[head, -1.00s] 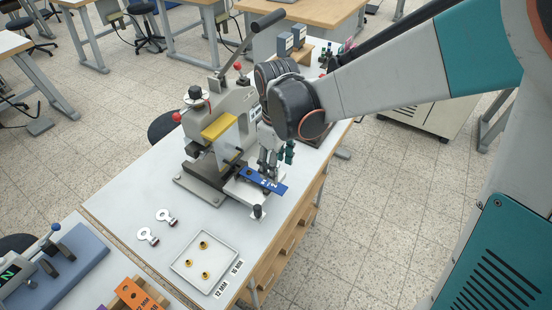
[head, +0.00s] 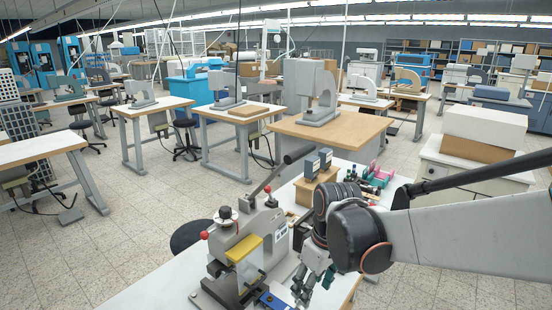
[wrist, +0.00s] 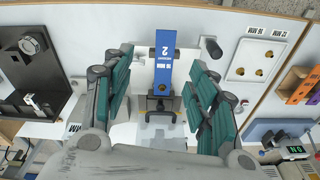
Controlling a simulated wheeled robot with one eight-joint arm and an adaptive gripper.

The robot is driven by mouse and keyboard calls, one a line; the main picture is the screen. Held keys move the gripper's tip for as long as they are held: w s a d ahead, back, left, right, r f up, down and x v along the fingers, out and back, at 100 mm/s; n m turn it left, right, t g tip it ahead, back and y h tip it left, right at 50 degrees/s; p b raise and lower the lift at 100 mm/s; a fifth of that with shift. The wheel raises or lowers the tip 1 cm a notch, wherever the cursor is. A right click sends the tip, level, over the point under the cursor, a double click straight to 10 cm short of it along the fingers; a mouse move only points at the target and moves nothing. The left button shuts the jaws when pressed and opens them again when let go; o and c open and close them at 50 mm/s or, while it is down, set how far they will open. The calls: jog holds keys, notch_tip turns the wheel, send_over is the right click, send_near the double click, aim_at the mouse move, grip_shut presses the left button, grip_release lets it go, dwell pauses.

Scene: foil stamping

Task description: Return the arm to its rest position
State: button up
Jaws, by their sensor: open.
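My gripper (head: 312,284) is open and empty in the head view, at the right side of the foil stamping press (head: 240,258). In the wrist view my gripper (wrist: 162,100) shows its two green-padded fingers spread wide apart. A blue strip with white marks (wrist: 166,62) lies between and beyond the fingertips on the press's plate, with a gap to each finger. In the head view only a bit of the blue strip (head: 270,300) shows at the bottom edge, beside the fingers. My arm reaches in from the right.
A white tray (wrist: 231,66) with small brass rings lies on the table. Orange and purple blocks (wrist: 297,84) are at the far right of the wrist view. The press lever (head: 282,168) rises close to my wrist. Other workbenches and machines stand well behind.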

jog(key=s+d+r+m+t+h, duration=0.1)
jog(key=s+d+r+m+t, duration=0.5)
jog(key=s+d, duration=0.5)
jog(key=shift+s+d+r+m, duration=0.35)
jog(key=shift+s+r+m, duration=0.4)
jog(key=shift+m, duration=0.45)
jog(key=shift+w, duration=0.1)
